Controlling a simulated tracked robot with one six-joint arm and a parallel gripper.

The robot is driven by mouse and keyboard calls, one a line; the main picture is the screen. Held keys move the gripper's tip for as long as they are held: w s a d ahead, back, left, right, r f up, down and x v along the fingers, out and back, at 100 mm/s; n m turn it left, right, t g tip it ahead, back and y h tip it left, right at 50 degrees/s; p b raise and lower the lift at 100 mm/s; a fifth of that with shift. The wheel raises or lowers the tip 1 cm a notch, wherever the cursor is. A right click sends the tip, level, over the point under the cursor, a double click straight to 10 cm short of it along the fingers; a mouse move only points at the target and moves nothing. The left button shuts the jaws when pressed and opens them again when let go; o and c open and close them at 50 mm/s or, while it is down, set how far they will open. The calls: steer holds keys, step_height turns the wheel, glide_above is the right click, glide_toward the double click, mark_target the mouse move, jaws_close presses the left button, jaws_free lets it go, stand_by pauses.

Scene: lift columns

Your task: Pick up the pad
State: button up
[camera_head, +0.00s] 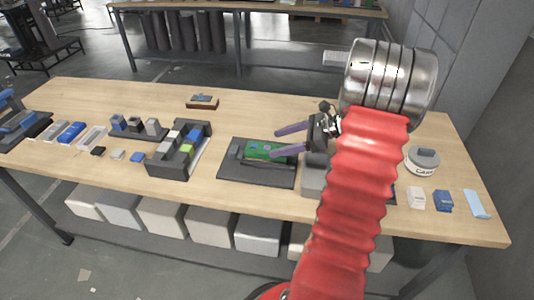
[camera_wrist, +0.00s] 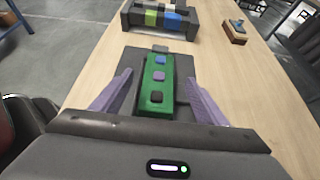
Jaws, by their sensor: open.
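Which item is the pad is not certain. A green board (camera_head: 262,149) with several small blue, purple and dark blocks lies on a dark base plate (camera_head: 232,172) in the middle of the table. In the wrist view the green board (camera_wrist: 155,98) runs lengthwise between my fingers. My gripper (camera_head: 275,143) is open, with purple fingers pointing left above the base plate. In the wrist view the gripper (camera_wrist: 160,78) has one finger on each side of the board, and nothing is held. A flat light-blue piece (camera_head: 477,203) lies at the table's right end.
A dark block rack (camera_head: 180,150) stands left of the base plate. A small brown item with a blue top (camera_head: 203,101) lies at the back. A round tin (camera_head: 422,162) stands right of my arm. Small parts cover the left side. The back middle is clear.

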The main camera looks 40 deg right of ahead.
mark_target(265, 147)
steer(key=shift+x, duration=2.65)
steer(key=shift+c, duration=0.2)
steer(key=shift+r, duration=0.1)
steer(key=c, duration=1.5)
steer(key=shift+r, duration=0.15)
step_height(265, 147, up, 10)
steer(key=shift+f, duration=0.15)
